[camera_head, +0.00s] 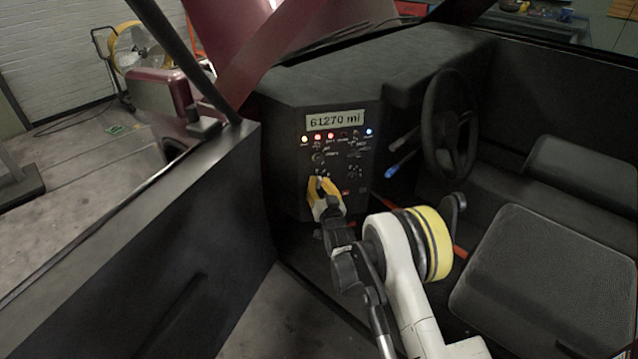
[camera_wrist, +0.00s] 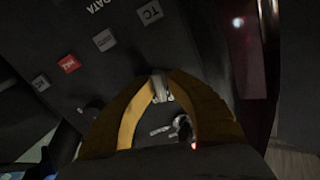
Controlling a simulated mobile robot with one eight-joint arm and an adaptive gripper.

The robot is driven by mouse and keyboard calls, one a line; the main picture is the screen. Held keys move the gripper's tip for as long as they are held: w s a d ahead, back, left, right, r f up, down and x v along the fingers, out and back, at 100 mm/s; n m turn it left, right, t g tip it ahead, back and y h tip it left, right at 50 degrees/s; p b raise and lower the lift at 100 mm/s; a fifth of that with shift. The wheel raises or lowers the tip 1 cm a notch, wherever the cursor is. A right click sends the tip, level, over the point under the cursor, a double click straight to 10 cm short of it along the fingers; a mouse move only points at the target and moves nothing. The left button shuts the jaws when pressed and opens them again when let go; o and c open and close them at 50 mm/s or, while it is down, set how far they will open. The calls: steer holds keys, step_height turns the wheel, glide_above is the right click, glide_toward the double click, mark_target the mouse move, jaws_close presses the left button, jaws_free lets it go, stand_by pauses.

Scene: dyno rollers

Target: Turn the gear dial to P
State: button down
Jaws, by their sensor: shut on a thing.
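The dashboard panel (camera_head: 345,150) is in the middle of the head view, below a lit display reading 61270 mi (camera_head: 335,120). My gripper (camera_head: 321,181) has yellow fingers and reaches the lower left of this panel. In the wrist view the two fingertips (camera_wrist: 161,88) close on a small light-coloured knob (camera_wrist: 160,96), which looks like the gear dial. The fingers cover most of the dial, and I cannot read which letter it points to.
Lit indicator lamps (camera_head: 331,136) run under the display. The steering wheel (camera_head: 447,125) and a blue-tipped stalk (camera_head: 398,170) are to the right. The open door (camera_head: 190,235) is at left and the seat (camera_head: 545,275) at right. Labelled buttons (camera_wrist: 104,40) lie beside the fingers.

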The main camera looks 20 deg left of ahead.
steer(key=shift+w+r+n, duration=0.1)
steer(key=shift+r+n, duration=0.05)
steer(key=shift+n, duration=1.35)
steer(key=c, duration=1.5)
jaws_free()
steer(key=shift+s+d, duration=0.15)
steer(key=shift+s, duration=0.2)
steer(key=v, duration=0.6)
steer(key=shift+s+d, duration=0.2)
steer(key=shift+s, duration=0.15)
